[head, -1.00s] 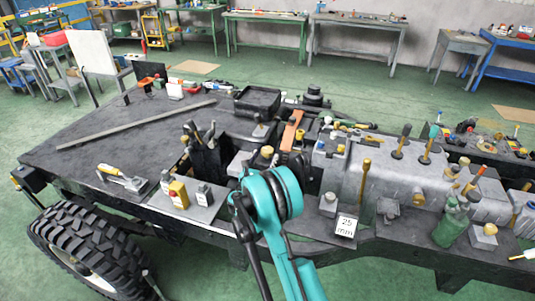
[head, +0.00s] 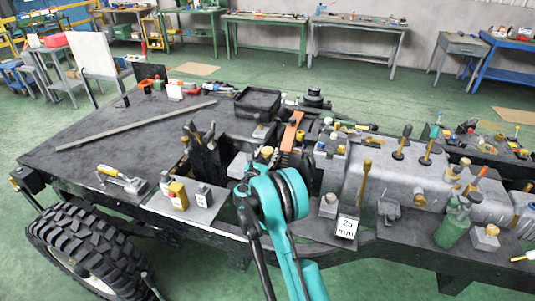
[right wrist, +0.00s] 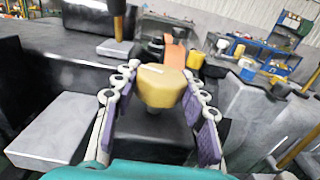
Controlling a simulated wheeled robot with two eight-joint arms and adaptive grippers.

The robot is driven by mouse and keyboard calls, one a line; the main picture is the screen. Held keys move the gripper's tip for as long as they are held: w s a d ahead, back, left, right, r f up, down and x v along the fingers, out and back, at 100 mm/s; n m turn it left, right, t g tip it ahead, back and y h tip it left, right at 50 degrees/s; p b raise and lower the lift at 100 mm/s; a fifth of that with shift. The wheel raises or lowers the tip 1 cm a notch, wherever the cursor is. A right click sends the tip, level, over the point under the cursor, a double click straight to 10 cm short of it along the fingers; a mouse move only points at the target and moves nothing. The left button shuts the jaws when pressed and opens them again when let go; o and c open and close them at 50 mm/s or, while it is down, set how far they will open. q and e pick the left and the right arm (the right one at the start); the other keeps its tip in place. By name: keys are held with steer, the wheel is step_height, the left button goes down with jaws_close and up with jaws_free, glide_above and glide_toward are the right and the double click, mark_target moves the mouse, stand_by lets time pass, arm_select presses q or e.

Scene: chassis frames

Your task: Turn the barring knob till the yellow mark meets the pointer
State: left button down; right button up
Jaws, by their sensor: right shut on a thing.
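The barring knob (right wrist: 162,85) is a tan-yellow lobed knob on a short stem, in the middle of the right wrist view. It looks to be the yellow top (head: 267,152) just beyond my arm in the head view. My right gripper (right wrist: 160,74) is shut on the knob, one purple-padded finger on either side. In the head view my teal wrist hides most of the gripper. An orange bar (head: 291,131) stands behind the knob and shows in the wrist view too (right wrist: 175,55). I cannot make out the yellow mark or the pointer. My left gripper is not in view.
A grey block (right wrist: 62,130) lies left of the gripper. A block with a yellow top (head: 178,194) and a "25 mm" sign (head: 346,227) flank my arm. A grey housing with levers (head: 390,185) stands at right. The chassis deck (head: 95,150) is mostly clear at left.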

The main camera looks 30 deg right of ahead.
steer(key=shift+d+n+t+y+b, duration=0.15)
steer(key=shift+n+t+y+b, duration=0.55)
steer(key=shift+n+t+y, duration=0.9)
steer(key=shift+t+y, duration=0.1)
steer(key=shift+y, duration=0.2)
steer(key=o, duration=1.2)
steer(key=shift+a, duration=0.2)
steer(key=v, duration=1.2)
steer(key=shift+w, duration=0.1)
